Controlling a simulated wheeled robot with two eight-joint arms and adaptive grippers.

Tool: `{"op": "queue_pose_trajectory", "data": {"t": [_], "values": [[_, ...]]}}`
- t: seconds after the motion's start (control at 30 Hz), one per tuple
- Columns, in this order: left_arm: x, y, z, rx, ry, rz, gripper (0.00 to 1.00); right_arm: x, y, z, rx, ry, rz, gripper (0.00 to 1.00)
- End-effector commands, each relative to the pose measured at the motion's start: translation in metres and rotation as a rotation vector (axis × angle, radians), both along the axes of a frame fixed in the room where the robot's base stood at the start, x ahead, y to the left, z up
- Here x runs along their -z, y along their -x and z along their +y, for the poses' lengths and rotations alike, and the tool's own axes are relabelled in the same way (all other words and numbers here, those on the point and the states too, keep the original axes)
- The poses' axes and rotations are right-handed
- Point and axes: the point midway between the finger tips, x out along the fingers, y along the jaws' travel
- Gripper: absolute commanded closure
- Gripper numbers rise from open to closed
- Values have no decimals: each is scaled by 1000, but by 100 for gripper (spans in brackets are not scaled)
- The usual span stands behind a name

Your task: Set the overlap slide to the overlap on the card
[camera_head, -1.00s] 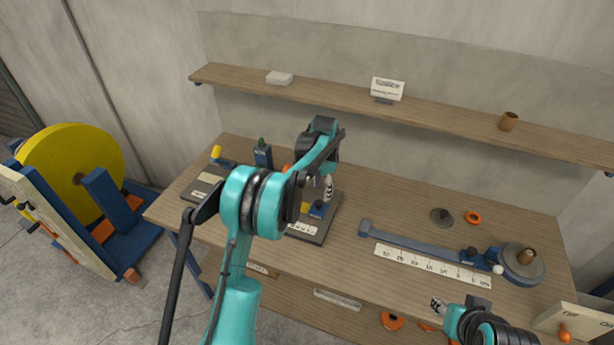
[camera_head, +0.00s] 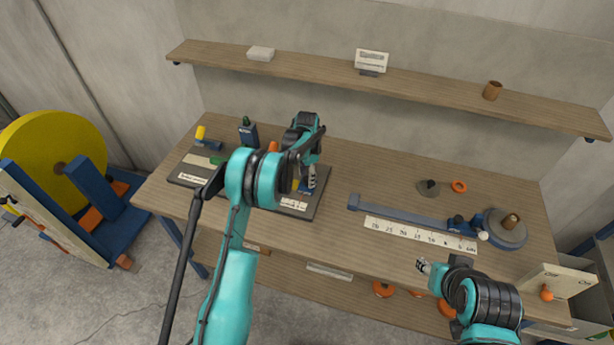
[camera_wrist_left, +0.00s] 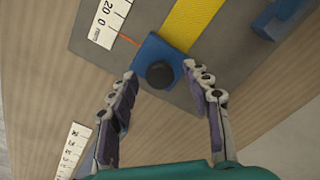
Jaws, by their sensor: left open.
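The overlap slide is a blue block with a black knob (camera_wrist_left: 161,74) on a grey plate (camera_wrist_left: 95,42), beside a white millimetre scale (camera_wrist_left: 104,20) and a yellow strip (camera_wrist_left: 196,24). My left gripper (camera_wrist_left: 160,77) is open, its fingertips apart on either side of the slide's near end; contact is not clear. In the head view my left gripper (camera_head: 311,182) points down at this plate and hides most of the slide. A small white card (camera_head: 371,60) stands on the shelf; its print is too small to read. My right gripper (camera_head: 423,266) is over the table's front edge.
A blue rail with a long white scale (camera_head: 420,234) and a round grey disc (camera_head: 505,238) lie at the right. A dark blue block (camera_head: 247,134) stands behind the left plate. The table between plate and rail is clear.

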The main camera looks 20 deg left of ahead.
Motion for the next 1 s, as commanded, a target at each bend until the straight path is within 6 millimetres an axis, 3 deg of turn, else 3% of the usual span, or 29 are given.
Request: {"op": "queue_pose_trajectory", "data": {"t": [0.1,0.27,0.3,0.47,0.63,0.87,0.9,0.97,1.0], "values": [[0,0,0,0,0,0,54,0,0,0,0,0,0,60],[0,0,0,0,0,0,96,0,0,0,0,0,0,60],[0,0,0,0,0,0,100,0,0,0,0,0,0,60],[0,0,3,-1,0,0,100,2,0,0,0,0,0,60],[1,-1,20,-2,0,0,100,12,0,0,0,0,0,60],[-1,-1,20,0,0,0,100,10,0,0,0,0,0,60],[-1,-1,20,0,0,0,64,10,0,0,0,0,0,60],[-1,-1,20,0,0,0,51,10,0,0,0,0,0,60],[-1,-1,20,0,0,0,51,10,0,0,0,0,0,60]]}}
